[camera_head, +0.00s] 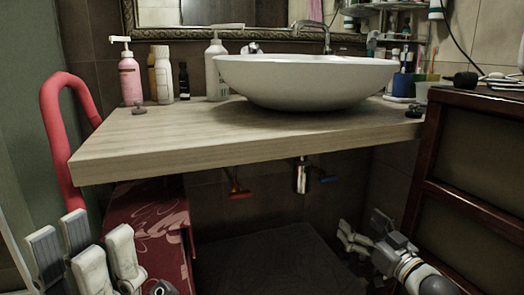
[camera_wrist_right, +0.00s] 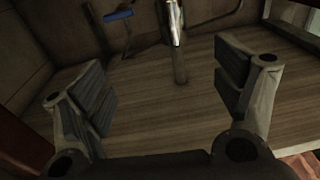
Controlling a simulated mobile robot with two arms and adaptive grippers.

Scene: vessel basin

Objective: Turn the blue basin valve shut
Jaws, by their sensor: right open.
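The blue basin valve (camera_head: 328,179) hangs under the wooden counter, just right of the metal drain pipe (camera_head: 302,175). In the right wrist view the blue handle (camera_wrist_right: 119,15) shows at the top, left of the pipe (camera_wrist_right: 176,25). My right gripper (camera_head: 347,237) is below the valve and slightly right of it in the head view. In the wrist view its fingers (camera_wrist_right: 165,88) are wide apart and empty, and the valve lies beyond them, untouched. My left gripper (camera_head: 84,250) is at the lower left, its fingers apart and empty, far from the valve.
A red valve (camera_head: 238,192) hangs left of the pipe. The counter (camera_head: 180,142) overhangs the valves and bears the white basin (camera_head: 305,80) and bottles. A dark wooden cabinet (camera_head: 470,150) stands close on the right, a red patterned object (camera_head: 155,235) on the left. Space under the counter is largely open.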

